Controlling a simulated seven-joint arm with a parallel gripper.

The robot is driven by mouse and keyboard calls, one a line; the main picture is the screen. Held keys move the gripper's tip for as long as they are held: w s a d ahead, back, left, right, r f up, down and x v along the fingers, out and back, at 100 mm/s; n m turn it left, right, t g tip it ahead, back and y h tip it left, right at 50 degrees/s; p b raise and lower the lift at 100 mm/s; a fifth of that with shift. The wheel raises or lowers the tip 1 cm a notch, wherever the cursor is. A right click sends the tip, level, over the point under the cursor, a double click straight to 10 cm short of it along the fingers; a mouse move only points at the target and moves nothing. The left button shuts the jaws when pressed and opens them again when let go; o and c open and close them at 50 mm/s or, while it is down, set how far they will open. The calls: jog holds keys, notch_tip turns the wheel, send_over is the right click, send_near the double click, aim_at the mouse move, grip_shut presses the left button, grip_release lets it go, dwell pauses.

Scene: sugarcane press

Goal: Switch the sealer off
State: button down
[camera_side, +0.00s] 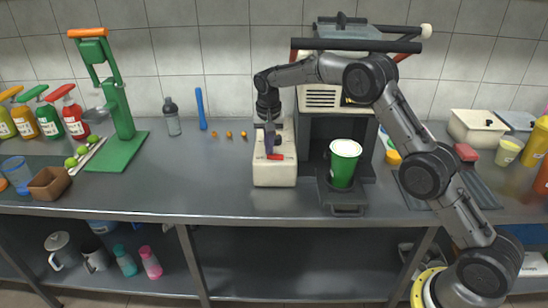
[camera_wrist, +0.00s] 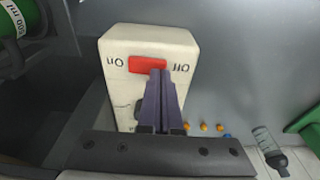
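The sealer's white switch box (camera_side: 273,175) stands on the counter, against the left side of the sealer's dark housing (camera_side: 318,140). On its top is a red rocker switch (camera_wrist: 147,65), also visible in the side view (camera_side: 276,157). In the wrist view "On" is printed left of the switch and "Off" right, both upside down. My gripper (camera_wrist: 160,75) points down with its fingers together and nothing between them. Its tips overlap the right part of the switch's near edge in the wrist view; I cannot tell whether they touch. The rocker's tilt is unclear.
A green cup (camera_side: 344,165) stands in the sealer's bay, right of the switch box. Small orange balls (camera_side: 229,134), a blue stick (camera_side: 201,108) and a grey bottle (camera_side: 172,117) lie or stand to the left. A green press (camera_side: 118,125) is further left. The counter just left of the box is clear.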

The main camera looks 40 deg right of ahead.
jog(key=shift+f, duration=0.2)
jog(key=shift+r, duration=3.55)
